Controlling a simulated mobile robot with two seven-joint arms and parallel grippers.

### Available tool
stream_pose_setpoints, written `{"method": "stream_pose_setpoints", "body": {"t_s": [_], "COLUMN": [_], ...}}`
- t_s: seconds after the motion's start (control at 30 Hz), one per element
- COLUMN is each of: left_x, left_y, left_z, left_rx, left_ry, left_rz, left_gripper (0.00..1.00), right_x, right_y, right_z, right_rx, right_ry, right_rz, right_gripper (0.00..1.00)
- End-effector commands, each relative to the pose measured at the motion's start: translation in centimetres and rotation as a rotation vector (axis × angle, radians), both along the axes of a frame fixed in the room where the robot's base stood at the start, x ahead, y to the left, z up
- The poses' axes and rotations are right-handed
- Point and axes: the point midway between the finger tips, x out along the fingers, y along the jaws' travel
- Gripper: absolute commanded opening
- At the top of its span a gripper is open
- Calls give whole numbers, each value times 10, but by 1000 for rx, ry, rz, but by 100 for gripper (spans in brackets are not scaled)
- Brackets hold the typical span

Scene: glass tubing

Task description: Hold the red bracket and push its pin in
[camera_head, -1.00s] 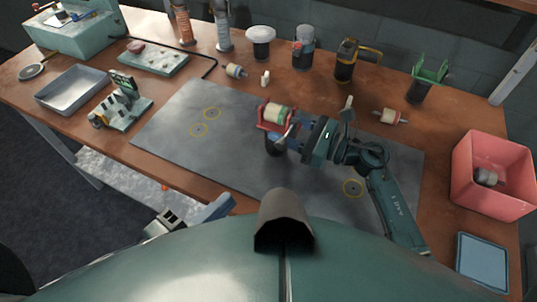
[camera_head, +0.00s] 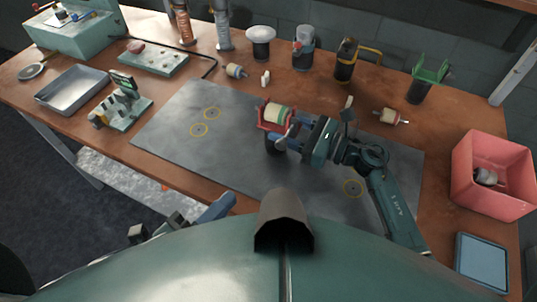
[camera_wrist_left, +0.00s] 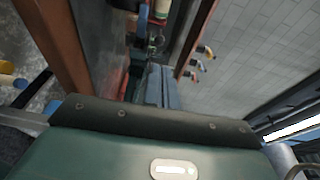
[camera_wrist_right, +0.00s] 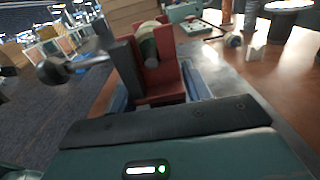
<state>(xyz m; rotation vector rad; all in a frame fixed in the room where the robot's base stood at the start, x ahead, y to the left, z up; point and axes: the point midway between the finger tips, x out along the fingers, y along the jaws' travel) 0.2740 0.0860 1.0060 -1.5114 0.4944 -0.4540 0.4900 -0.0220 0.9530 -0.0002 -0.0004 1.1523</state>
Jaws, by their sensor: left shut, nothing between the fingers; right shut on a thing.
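The red bracket (camera_head: 268,126) stands above the grey mat, with a cream and green roller (camera_head: 276,112) in it. My right gripper (camera_head: 281,142) is shut on the bracket; its fingertips are partly hidden. In the right wrist view the bracket (camera_wrist_right: 163,88) sits between the fingers. A grey rod with a round knob (camera_wrist_right: 52,72), seemingly the pin, sticks out from the bracket's side; how deep it sits cannot be told. My left gripper (camera_head: 228,201) is shut and empty at the table's front edge, apart from the bracket. Its fingers (camera_wrist_left: 157,75) show together in the left wrist view.
The grey mat (camera_head: 180,140) has free room left of the bracket. A red bin (camera_head: 493,203) and a blue tray (camera_head: 481,262) stand at the right. A metal tray (camera_head: 72,90) and a small green fixture (camera_head: 128,108) stand at the left. Several canisters line the back.

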Motion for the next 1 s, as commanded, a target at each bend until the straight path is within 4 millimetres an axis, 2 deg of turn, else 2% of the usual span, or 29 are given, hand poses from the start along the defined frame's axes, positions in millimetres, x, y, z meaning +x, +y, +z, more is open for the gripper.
{"method": "stream_pose_setpoints", "body": {"t_s": [0.8,1.0], "left_x": [88,101], "left_y": [-60,-70], "left_z": [-3,-4], "left_rx": [4,3], "left_ry": [-1,1], "left_rz": [0,0], "left_gripper": [0,0], "right_x": [0,0], "right_y": [0,0], "right_z": [-1,-1], "right_rx": [-1,-1], "right_ry": [2,2], "right_rz": [1,0], "right_gripper": [14,14]}}
